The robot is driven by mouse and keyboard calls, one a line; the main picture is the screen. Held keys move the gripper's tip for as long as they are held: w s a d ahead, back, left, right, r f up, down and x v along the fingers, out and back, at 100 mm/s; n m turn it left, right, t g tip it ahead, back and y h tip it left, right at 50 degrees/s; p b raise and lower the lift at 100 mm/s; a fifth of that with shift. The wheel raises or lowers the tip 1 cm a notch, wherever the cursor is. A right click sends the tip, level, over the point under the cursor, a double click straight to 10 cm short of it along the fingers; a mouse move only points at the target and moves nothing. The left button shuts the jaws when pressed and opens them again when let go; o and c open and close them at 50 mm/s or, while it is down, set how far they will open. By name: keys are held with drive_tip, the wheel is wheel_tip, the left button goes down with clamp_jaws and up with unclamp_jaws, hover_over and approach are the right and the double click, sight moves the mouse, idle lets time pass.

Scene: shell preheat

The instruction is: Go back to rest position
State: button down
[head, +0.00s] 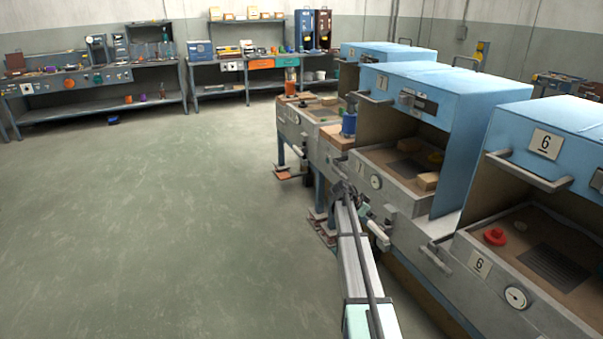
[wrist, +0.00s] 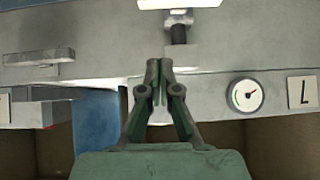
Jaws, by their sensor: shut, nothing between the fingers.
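My gripper (wrist: 160,80) is shut and empty in the wrist view, its fingers pointing up the picture. It is in front of the grey front panel of a machine (wrist: 215,65). In the head view the end of my arm is beside the front of the middle blue machine (head: 430,90), but my fingertips are too small to make out there. A round gauge (wrist: 245,95) and a number plate (wrist: 303,92) are right of my gripper in the wrist view. I cannot tell whether my fingertips touch the panel.
Blue-hooded machines stand in a row on the right; the nearest (head: 560,130) holds a red part (head: 495,236). Handles such as this one (head: 435,262) stick out from their fronts. Workbenches (head: 100,75) line the back wall. The floor (head: 150,220) on the left is clear.

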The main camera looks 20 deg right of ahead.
drive_tip(key=s+a+f+n+g+y+p, duration=0.15)
drive_tip(key=s+a+f+n+y, duration=0.4)
drive_tip(key=s+a+f, duration=0.7)
drive_tip(key=s+a+f+n+g+y+p, duration=0.1)
drive_tip(key=s+a+f+n+y+p, duration=0.15)
drive_tip(key=s+a+f+n, duration=0.95)
drive_tip(key=s+a+g+p, duration=0.1)
drive_tip(key=s+a, duration=0.5)
drive_tip(key=s, duration=0.6)
drive_tip(key=s+a+g+p, duration=0.2)
drive_tip(key=s+a+p, duration=0.2)
drive_tip(key=s, duration=0.8)
drive_tip(key=s+a+g+y+p, duration=0.1)
drive_tip(key=s+a+g+p, duration=0.1)
drive_tip(key=s+a, duration=0.6)
drive_tip(key=s, duration=0.5)
drive_tip(key=shift+a+r+p, duration=0.3)
drive_tip(key=shift+r+p, duration=0.1)
